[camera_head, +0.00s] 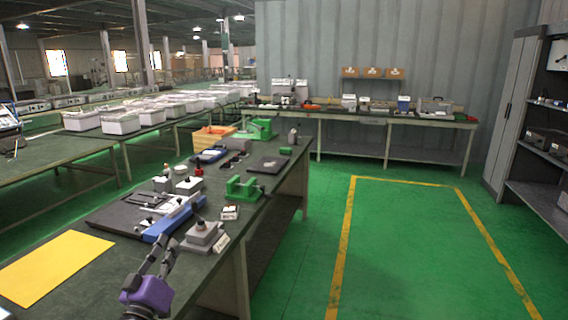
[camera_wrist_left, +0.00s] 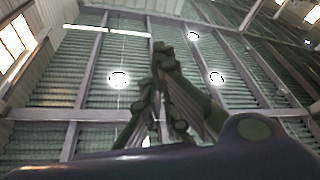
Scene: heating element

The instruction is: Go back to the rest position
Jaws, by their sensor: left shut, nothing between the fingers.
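My left gripper (camera_head: 168,246) shows at the bottom of the head view, above the near edge of the workbench. Its purple wrist is below and its fingers point up, closed together with nothing between them. In the left wrist view, the fingertips (camera_wrist_left: 163,50) meet in front of the ceiling with its lamps. No object is near the fingers in that view. My right gripper is in neither view.
The dark workbench (camera_head: 60,235) carries a yellow sheet (camera_head: 52,266), a blue fixture (camera_head: 176,217), a grey block device (camera_head: 204,236) and green clamps (camera_head: 244,188). The green floor (camera_head: 400,250) at right, marked with yellow lines, is clear.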

